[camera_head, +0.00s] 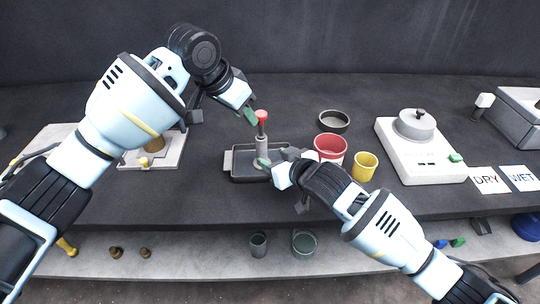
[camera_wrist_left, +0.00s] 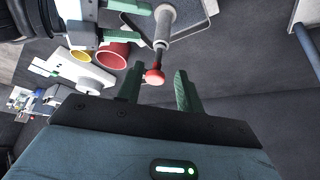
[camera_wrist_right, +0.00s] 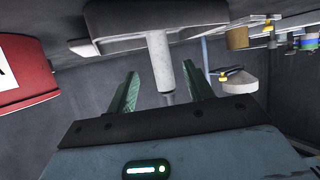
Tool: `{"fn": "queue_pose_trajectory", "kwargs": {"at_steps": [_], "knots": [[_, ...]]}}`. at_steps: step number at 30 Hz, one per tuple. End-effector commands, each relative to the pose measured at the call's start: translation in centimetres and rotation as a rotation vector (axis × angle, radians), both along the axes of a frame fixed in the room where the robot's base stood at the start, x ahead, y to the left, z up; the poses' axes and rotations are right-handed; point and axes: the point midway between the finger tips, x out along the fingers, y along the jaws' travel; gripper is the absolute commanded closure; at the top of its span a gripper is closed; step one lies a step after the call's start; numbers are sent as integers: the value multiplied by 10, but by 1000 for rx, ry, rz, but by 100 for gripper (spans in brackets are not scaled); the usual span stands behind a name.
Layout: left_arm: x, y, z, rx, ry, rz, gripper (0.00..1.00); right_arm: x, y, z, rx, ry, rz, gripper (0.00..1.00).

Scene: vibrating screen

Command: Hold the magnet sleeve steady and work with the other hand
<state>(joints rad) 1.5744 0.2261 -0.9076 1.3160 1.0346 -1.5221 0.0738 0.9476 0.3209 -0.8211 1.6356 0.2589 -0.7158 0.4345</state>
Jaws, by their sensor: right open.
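The magnet sleeve (camera_head: 262,148) is a grey upright cylinder standing at the dark tray (camera_head: 238,176); a dark rod topped by a red knob (camera_head: 261,115) rises from it. My left gripper (camera_head: 251,116) is beside the knob. In the left wrist view its green fingers (camera_wrist_left: 158,88) are apart, with the knob (camera_wrist_left: 154,77) between them near the left finger; contact is unclear. My right gripper (camera_head: 264,163) is low by the sleeve. In the right wrist view its fingers (camera_wrist_right: 163,90) are open, with the pale sleeve (camera_wrist_right: 160,58) between their tips and gaps visible on both sides.
Right of the tray are a red cup (camera_head: 330,147), a yellow cup (camera_head: 365,167) and a dark bowl (camera_head: 334,121). A white scale (camera_head: 425,160) and DRY (camera_head: 486,180) and WET (camera_head: 522,178) cards stand further right. A white-based device (camera_head: 170,157) is at left.

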Motion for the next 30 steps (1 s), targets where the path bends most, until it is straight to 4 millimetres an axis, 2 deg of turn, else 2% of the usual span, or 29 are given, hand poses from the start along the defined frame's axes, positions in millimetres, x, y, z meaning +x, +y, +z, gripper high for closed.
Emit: {"fn": "queue_pose_trajectory", "kwargs": {"at_steps": [18, 30], "knots": [[0, 0, 0, 0, 0, 0, 64, 50, 32, -24, 1, 0, 2, 48], [0, 0, 0, 0, 0, 0, 64, 58, 36, -28, 1, 0, 2, 48]]}}
